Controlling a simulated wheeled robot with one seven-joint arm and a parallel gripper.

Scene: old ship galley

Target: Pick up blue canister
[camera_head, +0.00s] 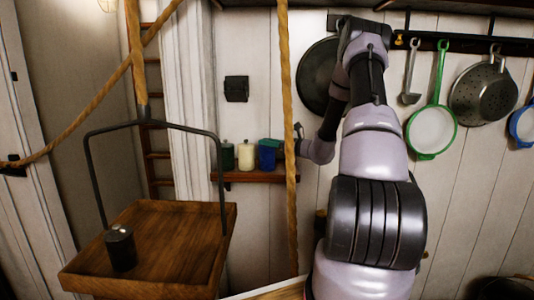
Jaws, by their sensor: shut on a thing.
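The blue canister (267,155) is at the right end of a row on a small wooden wall shelf (250,176). A green patch shows at its top, and I cannot tell whether that is its lid or another thing. My arm reaches in from the right, and my gripper (280,150) is at the blue canister's right side, shut on it. The fingers are small and partly hidden. I cannot tell whether the canister is clear of the shelf.
A cream canister (246,155) and a dark green canister (227,156) stand close on the left. A rope (288,100) hangs in front of the shelf. A hanging wooden tray (180,250) with a dark canister (121,248) is at lower left. Pans hang at right.

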